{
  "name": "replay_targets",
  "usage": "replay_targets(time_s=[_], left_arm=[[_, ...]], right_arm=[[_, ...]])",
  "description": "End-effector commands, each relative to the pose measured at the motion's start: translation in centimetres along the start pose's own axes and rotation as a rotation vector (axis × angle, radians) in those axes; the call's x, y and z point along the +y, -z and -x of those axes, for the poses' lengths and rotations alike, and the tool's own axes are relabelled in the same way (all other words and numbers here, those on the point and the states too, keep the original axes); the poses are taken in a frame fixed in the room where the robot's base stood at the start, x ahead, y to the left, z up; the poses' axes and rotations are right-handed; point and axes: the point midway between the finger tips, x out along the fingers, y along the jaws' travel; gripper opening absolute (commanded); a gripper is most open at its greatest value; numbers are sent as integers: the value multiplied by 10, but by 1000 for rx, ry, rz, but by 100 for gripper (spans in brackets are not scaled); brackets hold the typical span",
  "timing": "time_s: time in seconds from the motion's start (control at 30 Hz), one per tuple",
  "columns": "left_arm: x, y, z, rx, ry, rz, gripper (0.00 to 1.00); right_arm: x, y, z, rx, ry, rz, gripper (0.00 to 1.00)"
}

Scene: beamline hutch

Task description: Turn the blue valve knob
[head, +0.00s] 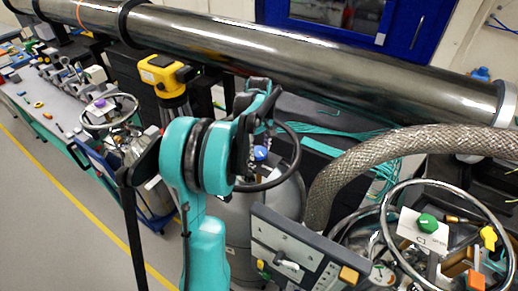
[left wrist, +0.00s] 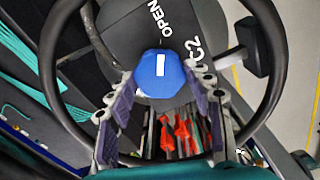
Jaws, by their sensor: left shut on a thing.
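The blue valve knob (left wrist: 161,75) has a white line on its top and sits on a dark round cap marked "OPEN" and "C2", inside a dark ring handle (left wrist: 49,75). In the head view the blue knob (head: 261,154) shows small atop a grey tank, partly hidden by my left gripper. My left gripper (left wrist: 160,82) is shut on the knob, with one ridged finger on each side of it. Its teal arm hides part of the tank in the head view. My right gripper is not in view.
A thick braided hose (head: 400,155) and a green knob (head: 427,222) marked C1 inside a metal ring are at right. A control panel (head: 300,250) stands in front. A large pipe (head: 300,55) runs behind; a yellow instrument (head: 165,75) stands left of the tank.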

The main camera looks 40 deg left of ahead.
Motion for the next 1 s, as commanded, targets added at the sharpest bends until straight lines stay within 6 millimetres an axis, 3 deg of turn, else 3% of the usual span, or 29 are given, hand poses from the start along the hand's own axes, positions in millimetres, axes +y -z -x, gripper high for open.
replay_targets(time_s=[0.03, 0.07, 0.13, 0.43, 0.57, 1.0], left_arm=[[1, 0, 1, 1, -2, 0, 22], [1, 0, 1, 1, -2, -1, 56], [1, 0, 1, 1, -2, -1, 72], [0, 0, 1, 0, -1, -1, 72], [0, 0, 10, 0, -1, -1, 72], [0, 0, 98, 0, -1, -1, 72]], right_arm=[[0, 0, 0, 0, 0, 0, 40], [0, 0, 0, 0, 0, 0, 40], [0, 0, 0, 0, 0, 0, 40], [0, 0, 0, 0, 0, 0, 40], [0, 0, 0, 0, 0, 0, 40], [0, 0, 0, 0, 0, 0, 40]])
